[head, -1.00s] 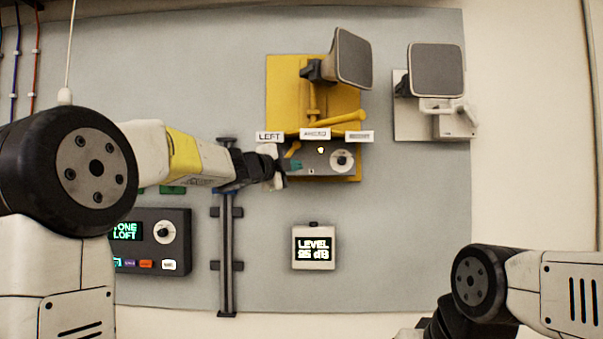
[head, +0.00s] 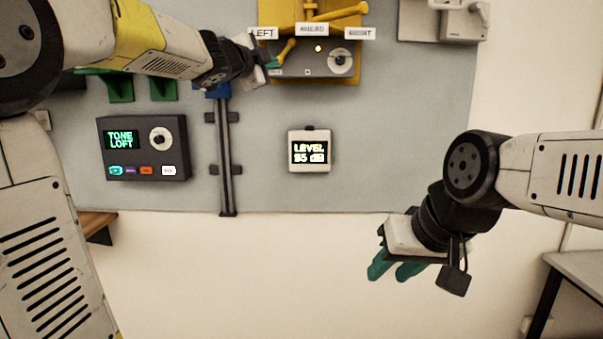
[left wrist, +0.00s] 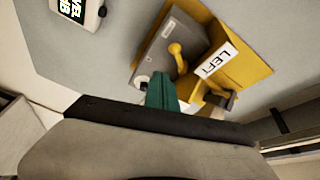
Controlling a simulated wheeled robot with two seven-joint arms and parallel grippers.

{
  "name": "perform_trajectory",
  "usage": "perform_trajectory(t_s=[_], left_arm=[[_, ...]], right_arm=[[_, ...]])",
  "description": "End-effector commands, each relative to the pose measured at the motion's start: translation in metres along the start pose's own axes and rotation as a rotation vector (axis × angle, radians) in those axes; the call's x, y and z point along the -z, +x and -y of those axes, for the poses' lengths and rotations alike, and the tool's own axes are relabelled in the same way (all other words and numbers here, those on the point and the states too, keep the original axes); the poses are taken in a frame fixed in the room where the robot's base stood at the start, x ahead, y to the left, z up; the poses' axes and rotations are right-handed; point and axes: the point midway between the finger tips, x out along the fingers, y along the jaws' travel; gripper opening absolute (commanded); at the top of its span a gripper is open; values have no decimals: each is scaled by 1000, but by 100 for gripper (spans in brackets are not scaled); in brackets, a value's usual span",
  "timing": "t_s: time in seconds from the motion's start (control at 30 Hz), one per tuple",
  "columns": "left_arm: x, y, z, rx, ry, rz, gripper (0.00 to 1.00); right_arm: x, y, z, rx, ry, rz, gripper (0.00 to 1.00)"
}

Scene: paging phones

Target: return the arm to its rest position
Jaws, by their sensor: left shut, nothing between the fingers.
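My left arm reaches in from the left in the head view. My left gripper (head: 272,64) is shut and empty, its green fingertips close to the left end of the grey control panel (head: 330,62) on the yellow paging phone (head: 345,14). In the left wrist view the shut fingers (left wrist: 162,92) show in front of that panel, near a yellow lever (left wrist: 177,55); I cannot tell whether they touch. My right gripper (head: 395,270) hangs at the lower right, green fingers pointing down-left, with a gap between them and nothing seen there.
A table (head: 580,275) is at the lower right. The lower middle is clear.

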Motion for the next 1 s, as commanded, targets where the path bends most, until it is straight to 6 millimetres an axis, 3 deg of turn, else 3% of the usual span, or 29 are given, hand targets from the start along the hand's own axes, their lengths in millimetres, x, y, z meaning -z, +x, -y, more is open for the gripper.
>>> perform_trajectory(t_s=[0.07,0.13,0.3,0.43,0.6,0.7,0.8,1.0], left_arm=[[-26,-39,-12,-3,-171,150,0],[-52,-78,-38,-25,-346,298,0],[-89,-170,-124,-121,-718,590,0],[-91,-238,-197,-228,-967,768,0],[-70,-309,-277,-379,-1223,933,0],[-56,-336,-306,-451,-1318,990,0],[-46,-350,-322,-494,-1372,1020,0],[-43,-356,-328,-512,-1393,1033,0]], right_arm=[[0,0,0,0,0,0,36],[0,0,0,0,0,0,36],[0,0,0,0,0,0,36],[0,0,0,0,0,0,36],[0,0,0,0,0,0,36],[0,0,0,0,0,0,36],[0,0,0,0,0,0,36],[0,0,0,0,0,0,36]])
